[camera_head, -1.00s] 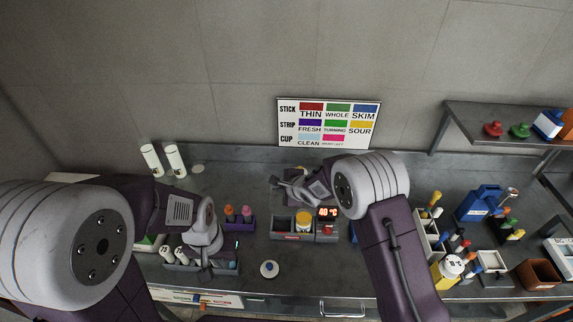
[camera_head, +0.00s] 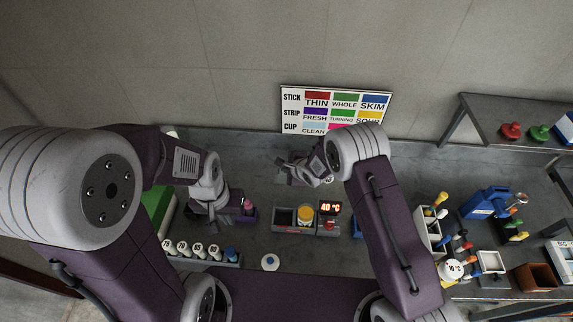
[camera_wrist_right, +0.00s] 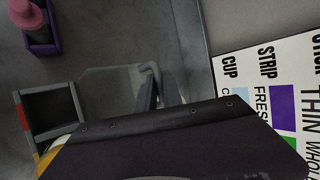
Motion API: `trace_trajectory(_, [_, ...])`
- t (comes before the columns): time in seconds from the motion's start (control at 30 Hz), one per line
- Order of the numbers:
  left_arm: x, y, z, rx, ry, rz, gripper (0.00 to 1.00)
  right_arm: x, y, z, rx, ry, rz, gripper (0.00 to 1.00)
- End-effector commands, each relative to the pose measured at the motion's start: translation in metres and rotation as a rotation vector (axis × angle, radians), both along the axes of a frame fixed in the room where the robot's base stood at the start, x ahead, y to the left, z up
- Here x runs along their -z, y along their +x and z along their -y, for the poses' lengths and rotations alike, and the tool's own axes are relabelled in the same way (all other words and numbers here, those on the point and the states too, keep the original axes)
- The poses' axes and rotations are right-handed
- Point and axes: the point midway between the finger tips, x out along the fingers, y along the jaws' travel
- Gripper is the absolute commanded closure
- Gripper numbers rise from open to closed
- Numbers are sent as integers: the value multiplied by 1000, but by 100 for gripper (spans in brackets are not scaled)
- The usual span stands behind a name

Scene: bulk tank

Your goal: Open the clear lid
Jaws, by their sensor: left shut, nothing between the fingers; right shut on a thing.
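The clear lid (camera_wrist_right: 108,88) is a see-through panel in the right wrist view, beside the open dark compartment of the grey box (camera_wrist_right: 49,108). In the head view the box (camera_head: 297,230) holds a yellow-topped jar (camera_head: 305,215) in one compartment; its other compartment looks open from above. My right gripper (camera_head: 285,168) is behind the box; in the right wrist view its fingers (camera_wrist_right: 151,84) are shut at the lid's right edge. The exact grip and the lid's tilt are hard to tell. My left gripper (camera_head: 213,217) is shut and empty, left of the box.
A purple rack (camera_head: 249,212) with a pink-topped bottle stands close to my left gripper. A red "40 °C" display (camera_head: 330,208) adjoins the box. A colour chart (camera_head: 334,108) stands at the wall.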

Motion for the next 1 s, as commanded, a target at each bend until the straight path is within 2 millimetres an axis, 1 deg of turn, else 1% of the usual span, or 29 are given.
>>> trace_trajectory(0.2, [1,0,0,0,0,0,100,3,0,0,0,1,1,100])
trace_trajectory(0.63, [1,0,0,0,0,0,100,4,0,-1,-1,1,2,100])
trace_trajectory(0.67, [1,0,0,0,0,0,100,4,0,-1,-1,1,2,87])
trace_trajectory(0.7, [1,0,0,0,0,0,100,4,0,-1,-1,1,2,76])
trace_trajectory(0.73, [1,0,0,0,0,0,100,4,0,0,-1,0,1,68])
trace_trajectory(1.0, [1,0,0,0,0,0,100,4,-1,0,-1,-1,0,68])
